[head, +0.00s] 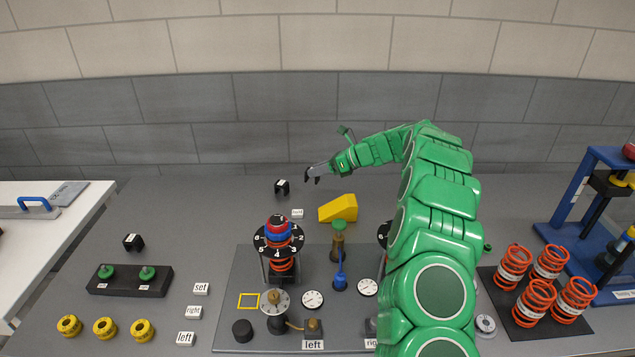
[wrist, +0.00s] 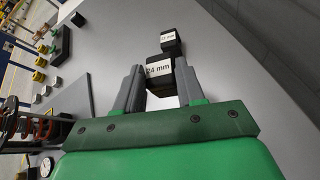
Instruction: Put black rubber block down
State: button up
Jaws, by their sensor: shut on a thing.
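My gripper (wrist: 160,85) is shut on a black block (wrist: 158,69) with a white "24 mm" label, held between the grey fingers in the wrist view. In the head view, my gripper (head: 312,173) reaches out over the back of the bench, left of my arm; the held block is hard to separate from the dark fingertips there. A second black block (wrist: 171,47) with a white label, hard to read, lies just beyond the held one in the wrist view. A small black block (head: 282,188) sits on the bench left of my gripper in the head view.
Another black block (head: 133,242) is at the left. The grey fixture plate (head: 237,290) carries a spring stack and dials. Orange springs (head: 550,262) stand right. The bench behind the blocks is clear.

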jog(key=shift+w+a+f, duration=0.2)
jog(key=shift+w+f, duration=1.35)
jog(key=shift+f, duration=1.8)
jog(key=o, duration=1.1)
jog(key=shift+f, duration=0.1)
jog(key=shift+c, duration=0.2)
